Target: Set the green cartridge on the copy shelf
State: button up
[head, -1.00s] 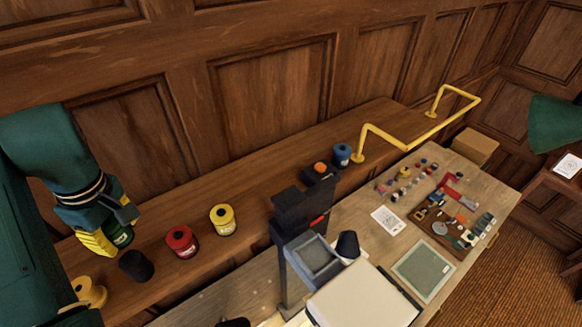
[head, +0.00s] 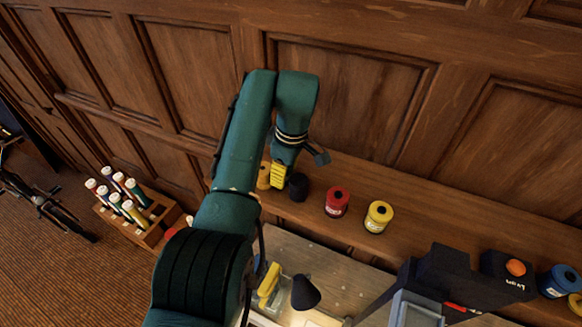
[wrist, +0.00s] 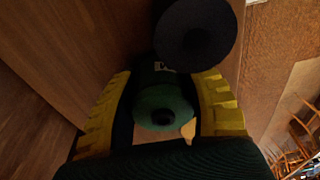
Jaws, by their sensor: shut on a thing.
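My gripper (head: 279,174) has yellow fingers and is just left of a black cartridge (head: 298,187), over the left end of a long wooden wall shelf (head: 440,226). In the wrist view my gripper (wrist: 163,110) is shut on the green cartridge (wrist: 160,101), whose round end with a dark centre faces the camera. The green cartridge is hidden behind the fingers in the head view. A dark round top, likely the black cartridge (wrist: 195,35), is close beside it in the wrist view. No label shows which surface is the copy shelf.
Red (head: 336,203) and yellow (head: 378,217) cartridges stand right of the black one. A drafting lamp (head: 305,292) stands below the shelf. A rack of tubes (head: 128,209) is at left.

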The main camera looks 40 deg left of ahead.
jog(key=shift+f, duration=0.15)
jog(key=o, duration=1.1)
jog(key=r, duration=0.5)
jog(key=d+r, duration=0.1)
jog(key=r, duration=0.1)
jog(key=shift+w+r, duration=0.15)
jog(key=shift+r, duration=0.2)
